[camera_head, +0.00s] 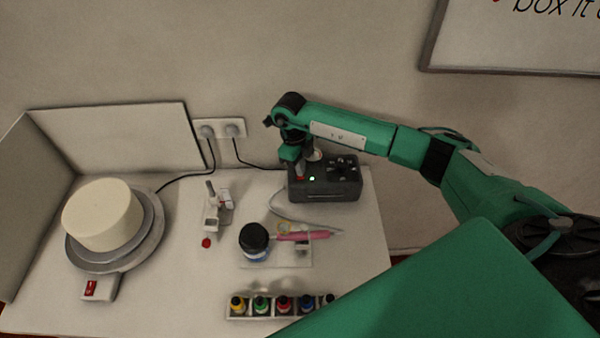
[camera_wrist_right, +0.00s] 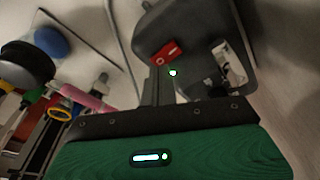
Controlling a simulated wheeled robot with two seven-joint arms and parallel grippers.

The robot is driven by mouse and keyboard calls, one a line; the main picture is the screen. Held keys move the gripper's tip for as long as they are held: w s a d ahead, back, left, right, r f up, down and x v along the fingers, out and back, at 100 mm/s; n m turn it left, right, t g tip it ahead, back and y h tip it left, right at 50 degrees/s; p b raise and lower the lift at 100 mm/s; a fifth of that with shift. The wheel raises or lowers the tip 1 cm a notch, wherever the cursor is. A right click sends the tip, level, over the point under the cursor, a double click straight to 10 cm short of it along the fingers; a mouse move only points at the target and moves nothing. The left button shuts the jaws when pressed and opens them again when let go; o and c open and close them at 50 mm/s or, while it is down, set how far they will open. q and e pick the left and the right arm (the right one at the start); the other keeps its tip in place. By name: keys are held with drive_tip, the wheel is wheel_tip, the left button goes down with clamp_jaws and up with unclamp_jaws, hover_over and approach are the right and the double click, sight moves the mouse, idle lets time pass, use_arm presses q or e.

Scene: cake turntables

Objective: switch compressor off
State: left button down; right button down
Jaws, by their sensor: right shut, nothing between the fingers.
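The compressor (camera_head: 335,191) is a dark grey box at the back right of the table, with a green light lit on its top. Its red switch (camera_head: 300,178) is at the left of the top, and my right gripper (camera_head: 299,169) points down right above it. In the right wrist view the red switch (camera_wrist_right: 164,53) and the green light show near the shut, empty fingers (camera_wrist_right: 156,84). I cannot tell whether the fingertips touch the switch. My left gripper is not in view.
A cake (camera_head: 102,214) stands on a turntable (camera_head: 150,245) at left. A pink airbrush (camera_head: 300,236) and a dark-lidded jar (camera_head: 254,240) lie mid-table. A rack of colour bottles (camera_head: 283,305) is in front. Cables run to a wall socket (camera_head: 219,128).

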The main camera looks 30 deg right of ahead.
drive_tip(key=shift+s+f+b, duration=0.1)
drive_tip(key=shift+f+b, duration=0.6)
drive_tip(key=shift+f, duration=0.15)
idle(0.3)
drive_tip(key=shift+r, duration=0.15)
drive_tip(key=shift+r+p, duration=0.5)
drive_tip(key=shift+r, duration=0.1)
drive_tip(key=shift+r+p, duration=1.3)
drive_tip(key=shift+r, duration=1.5)
drive_tip(key=shift+f, duration=0.15)
